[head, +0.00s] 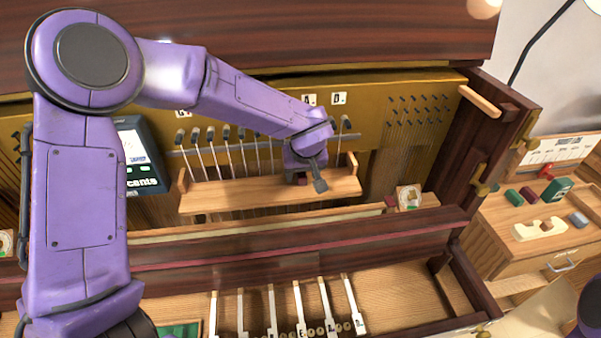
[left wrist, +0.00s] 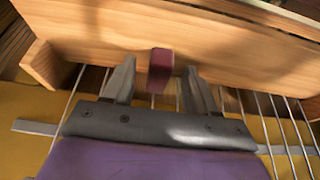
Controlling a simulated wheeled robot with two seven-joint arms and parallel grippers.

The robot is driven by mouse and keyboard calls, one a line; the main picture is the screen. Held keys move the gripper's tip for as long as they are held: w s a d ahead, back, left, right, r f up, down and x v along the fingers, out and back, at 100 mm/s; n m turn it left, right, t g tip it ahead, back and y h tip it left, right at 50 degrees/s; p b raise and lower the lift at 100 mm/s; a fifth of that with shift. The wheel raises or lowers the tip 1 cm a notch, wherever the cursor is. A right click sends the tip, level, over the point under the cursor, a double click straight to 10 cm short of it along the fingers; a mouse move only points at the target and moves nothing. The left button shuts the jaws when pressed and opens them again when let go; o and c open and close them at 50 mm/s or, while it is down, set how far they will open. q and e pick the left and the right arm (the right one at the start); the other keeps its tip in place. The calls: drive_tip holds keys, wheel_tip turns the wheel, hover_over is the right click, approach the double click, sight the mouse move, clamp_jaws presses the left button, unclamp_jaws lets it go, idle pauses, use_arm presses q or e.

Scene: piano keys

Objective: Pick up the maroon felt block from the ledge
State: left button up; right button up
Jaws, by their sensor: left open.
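The maroon felt block (left wrist: 160,66) sits at the wooden ledge (left wrist: 225,50), and shows in the left wrist view between my left gripper's two fingertips (left wrist: 159,72). There is a gap on each side of it. In the head view my left gripper (head: 307,180) reaches down to the right part of the ledge (head: 235,193), with its fingers apart and nothing held. The block there is mostly hidden by the fingers, with only a small dark red patch (head: 303,181) showing. My right gripper is not in view.
Thin upright metal rods (head: 228,155) stand behind the ledge. A raised wooden end piece (head: 352,165) closes the ledge's right end. Several piano keys (head: 300,308) lie in front. A side cabinet (head: 505,232) at right holds green and maroon pieces.

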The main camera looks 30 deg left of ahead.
use_arm(q)
drive_tip(key=shift+w+a+f, duration=0.15)
drive_tip(key=shift+w+f, duration=0.1)
drive_tip(key=shift+f, duration=0.2)
drive_tip(key=shift+s, duration=0.1)
drive_tip(key=c, duration=1)
